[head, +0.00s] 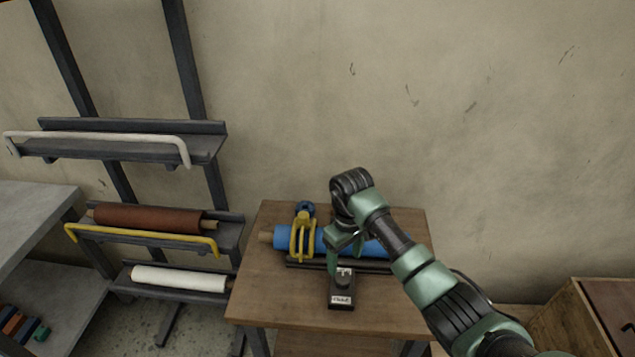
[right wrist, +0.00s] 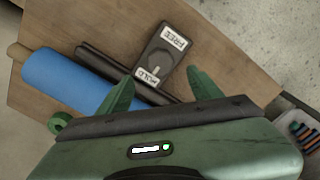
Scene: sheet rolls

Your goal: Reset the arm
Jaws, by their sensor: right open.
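My right gripper (head: 338,262) is open above the front part of the small wooden table (head: 265,290) in the head view. In the right wrist view its two green fingertips (right wrist: 160,92) are spread apart with nothing between them. Below it is a black switch box (head: 341,296) with a knob and labels; the right wrist view shows the box (right wrist: 165,55) with the words FREE and HOLD. A blue roll (head: 282,237) lies behind on the table, with a yellow clamp (head: 303,238) over it. My arm hides part of the roll. My left gripper is not in view.
A wall rack at left holds a brown roll (head: 145,219) and a white roll (head: 178,279), with a yellow bar (head: 140,237) before the brown one. Its top shelf (head: 110,148) looks empty. A grey bench (head: 30,215) stands left; a wooden crate (head: 570,318) stands right.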

